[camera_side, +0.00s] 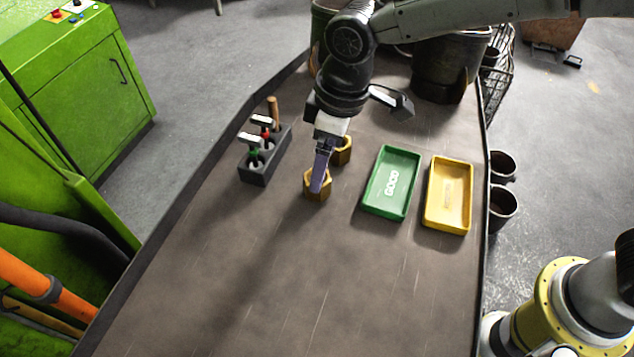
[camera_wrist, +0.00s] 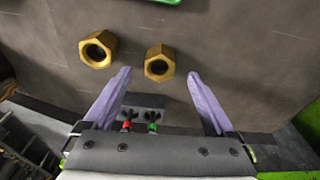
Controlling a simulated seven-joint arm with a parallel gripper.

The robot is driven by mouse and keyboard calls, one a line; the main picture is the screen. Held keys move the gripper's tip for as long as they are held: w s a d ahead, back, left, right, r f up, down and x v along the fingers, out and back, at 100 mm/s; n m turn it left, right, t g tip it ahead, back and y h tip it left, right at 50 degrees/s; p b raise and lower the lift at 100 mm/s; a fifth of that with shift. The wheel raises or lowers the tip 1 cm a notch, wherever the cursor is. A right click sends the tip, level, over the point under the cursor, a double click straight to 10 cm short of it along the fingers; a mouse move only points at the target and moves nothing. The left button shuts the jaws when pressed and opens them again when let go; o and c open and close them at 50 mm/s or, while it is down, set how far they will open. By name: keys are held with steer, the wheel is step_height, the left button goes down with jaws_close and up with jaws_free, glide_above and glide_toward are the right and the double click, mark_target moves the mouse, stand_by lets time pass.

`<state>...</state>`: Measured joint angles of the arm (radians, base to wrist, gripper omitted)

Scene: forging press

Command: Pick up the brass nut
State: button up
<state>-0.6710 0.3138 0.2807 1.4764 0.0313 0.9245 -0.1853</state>
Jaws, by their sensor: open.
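Two brass hex nuts lie on the dark bench. The nearer nut (camera_side: 326,191) is under my gripper (camera_side: 317,188), whose finger partly covers it in the side view. The other nut (camera_side: 344,150) sits just behind, partly hidden by my wrist. In the wrist view my gripper (camera_wrist: 159,73) is open and empty. One nut (camera_wrist: 159,51) appears centred between the two purple fingertips, slightly beyond them; contact cannot be told. The second nut (camera_wrist: 84,53) is to the left, outside the fingers.
A dark tool rack (camera_side: 266,166) with several handled tools stands left of the nuts. A green tray marked GOOD (camera_side: 370,201) and a yellow tray (camera_side: 434,222) lie to the right. The front of the bench (camera_side: 270,290) is clear.

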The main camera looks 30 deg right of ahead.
steer(key=shift+w+a+f, duration=0.1)
steer(key=shift+a+f, duration=0.05)
steer(key=shift+f, duration=0.8)
steer(key=shift+w+a+f, duration=0.15)
steer(key=shift+f, duration=0.75)
steer(key=shift+w+a+f, duration=0.1)
steer(key=shift+a+f, duration=0.05)
steer(key=shift+f, duration=0.8)
jaws_close()
steer(key=shift+r, duration=0.15)
